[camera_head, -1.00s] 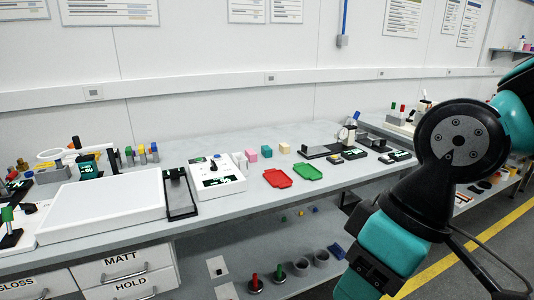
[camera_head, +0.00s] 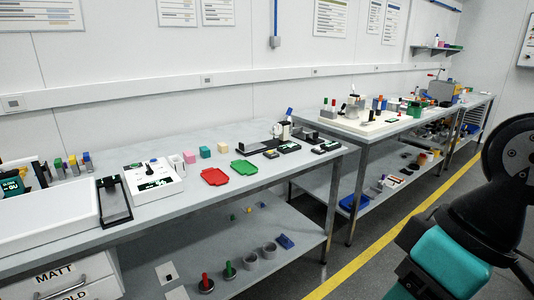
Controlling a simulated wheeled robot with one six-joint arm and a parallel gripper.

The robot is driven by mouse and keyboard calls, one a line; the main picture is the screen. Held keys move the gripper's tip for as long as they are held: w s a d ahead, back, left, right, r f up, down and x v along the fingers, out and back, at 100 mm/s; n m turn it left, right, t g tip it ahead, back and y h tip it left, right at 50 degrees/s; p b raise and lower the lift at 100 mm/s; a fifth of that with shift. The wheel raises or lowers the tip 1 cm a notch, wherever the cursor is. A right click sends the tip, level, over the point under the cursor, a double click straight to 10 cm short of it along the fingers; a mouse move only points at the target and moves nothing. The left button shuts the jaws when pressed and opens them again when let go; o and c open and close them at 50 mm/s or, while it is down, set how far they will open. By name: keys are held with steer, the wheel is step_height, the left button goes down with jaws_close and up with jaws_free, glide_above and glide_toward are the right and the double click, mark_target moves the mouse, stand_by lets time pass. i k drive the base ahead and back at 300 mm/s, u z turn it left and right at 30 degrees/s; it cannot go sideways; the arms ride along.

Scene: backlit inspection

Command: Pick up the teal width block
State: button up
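The teal width block (camera_head: 205,152) is a small cube standing on the bench top, toward the back. A pink block (camera_head: 189,157) is to its left and a cream block (camera_head: 222,148) to its right. My arm shows at the right edge of the head view, black and teal, well apart from the block and in front of the bench. My gripper's fingertips are not in the picture.
A red tray (camera_head: 214,177) and a green tray (camera_head: 244,167) lie in front of the blocks. A white device (camera_head: 153,181) stands left of them. A black fixture (camera_head: 272,147) stands to the right. A lower shelf (camera_head: 220,240) holds several small parts.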

mark_target(205, 152)
steer(key=z, duration=0.4)
steer(key=i, duration=1.7)
steer(key=u, duration=1.25)
steer(key=i, duration=0.75)
steer(key=u, duration=1.05)
steer(key=i, duration=0.35)
steer(key=u, duration=0.35)
